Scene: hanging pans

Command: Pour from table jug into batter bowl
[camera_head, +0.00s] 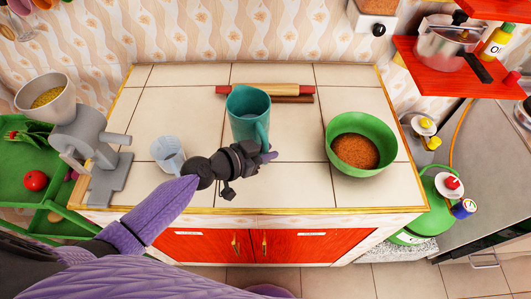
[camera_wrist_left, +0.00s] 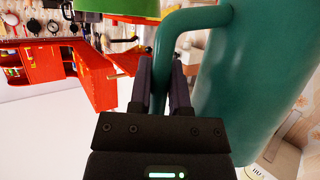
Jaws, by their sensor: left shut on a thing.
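The teal jug (camera_head: 249,103) stands upright at the middle of the tiled counter in the head view. My left gripper (camera_head: 266,155) is shut on the jug's handle, at the jug's front right side. In the left wrist view, the fingers (camera_wrist_left: 165,95) close around the handle, and the jug's body (camera_wrist_left: 255,75) fills the right side. The green batter bowl (camera_head: 347,127) stands on the counter to the right, apart from the jug, with brown grainy stuff (camera_head: 355,151) inside. Its green side also shows at the top of the wrist view (camera_wrist_left: 115,7). My right gripper is not in view.
A clear measuring cup (camera_head: 168,154) stands left of the jug, near my left forearm. A rolling pin (camera_head: 265,89) lies behind the jug. A grey grinder (camera_head: 92,150) stands at the counter's left edge. Bare tiles (camera_head: 300,135) lie between jug and bowl.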

